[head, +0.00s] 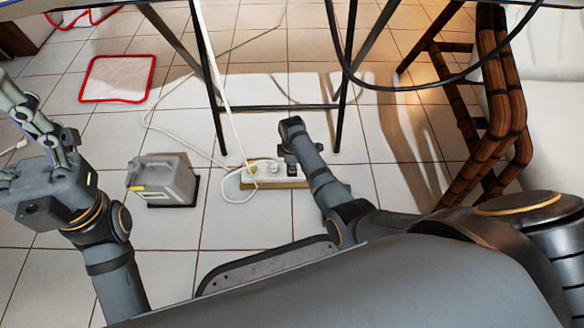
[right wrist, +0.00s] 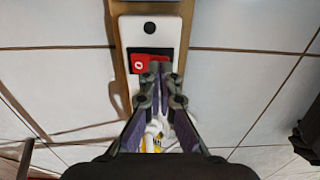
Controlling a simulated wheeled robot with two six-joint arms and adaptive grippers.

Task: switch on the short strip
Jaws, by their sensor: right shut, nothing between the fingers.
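A white power strip (head: 276,173) lies on a wooden board on the tiled floor, with a plug and cords at its left part. In the right wrist view the strip (right wrist: 168,32) has a black-framed red rocker switch (right wrist: 139,64) with a white mark. My right gripper (right wrist: 159,72) is shut and empty, its fingertips over the right part of the switch and hiding it. I cannot tell whether they touch. In the head view the right gripper (head: 287,158) is above the strip's right part. My left gripper (head: 32,125) is at the left edge, away from the strip; its fingers are partly cut off.
A grey box-shaped device (head: 165,178) stands left of the strip. Black table legs (head: 212,85) rise behind it, and white cords run across the floor. A red-edged white mat (head: 117,78) lies farther back. A bamboo-like chair frame (head: 505,110) stands at right.

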